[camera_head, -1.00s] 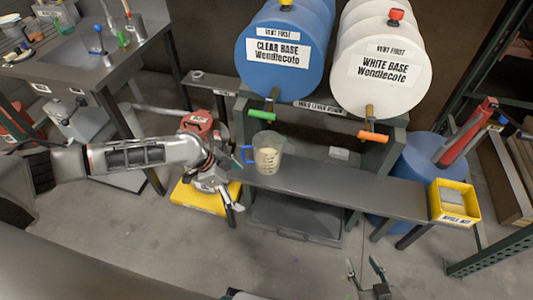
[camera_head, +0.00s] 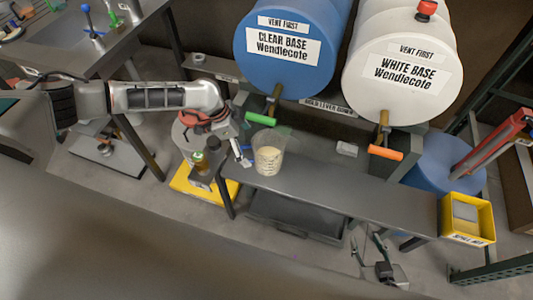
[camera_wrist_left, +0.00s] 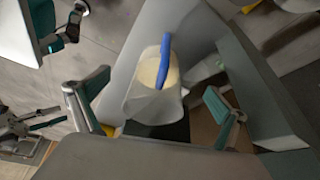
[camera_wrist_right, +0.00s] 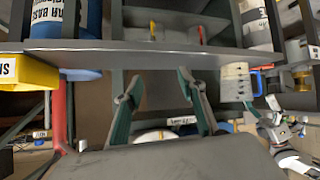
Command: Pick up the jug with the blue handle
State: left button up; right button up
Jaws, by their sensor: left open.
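The translucent jug (camera_head: 268,160), with pale contents and printed markings, stands upright on the grey bench. Its blue handle (camera_wrist_left: 163,62) faces my left gripper; only a little of it shows in the head view. My left gripper (camera_head: 243,152) is just left of the jug at handle height. In the left wrist view the open fingers (camera_wrist_left: 155,108) spread either side of the jug and handle; I cannot tell whether they touch. The jug also shows in the right wrist view (camera_wrist_right: 236,82). My right gripper (camera_head: 372,252) is open and empty, in front of the bench.
A blue drum (camera_head: 285,45) and white drum (camera_head: 405,65) lie above the bench. The green tap (camera_head: 261,119) is close above the jug; the orange tap (camera_head: 385,153) is further right. A yellow bin (camera_head: 467,220) sits at the bench's right end. The bench between is mostly clear.

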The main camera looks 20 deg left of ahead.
aim_at(264, 143)
pick_arm(q)
jog(key=shift+w+d, duration=0.35)
jog(key=shift+d, duration=0.55)
jog(key=d, duration=0.1)
jog(key=w+d, duration=0.1)
jog(key=d, duration=0.1)
jog(key=d+f, duration=0.1)
jog(key=shift+w+d+f, duration=0.1)
jog(key=shift+w+d, duration=0.05)
jog(key=shift+w, duration=0.2)
pick_arm(e)
jog(key=shift+w+r, duration=0.55)
jog(key=shift+r, duration=0.15)
pick_arm(q)
jog(key=c, duration=2.2)
pick_arm(e)
jog(key=shift+s+f, duration=0.1)
jog(key=shift+f, duration=0.05)
pick_arm(q)
jog(key=shift+r, duration=0.2)
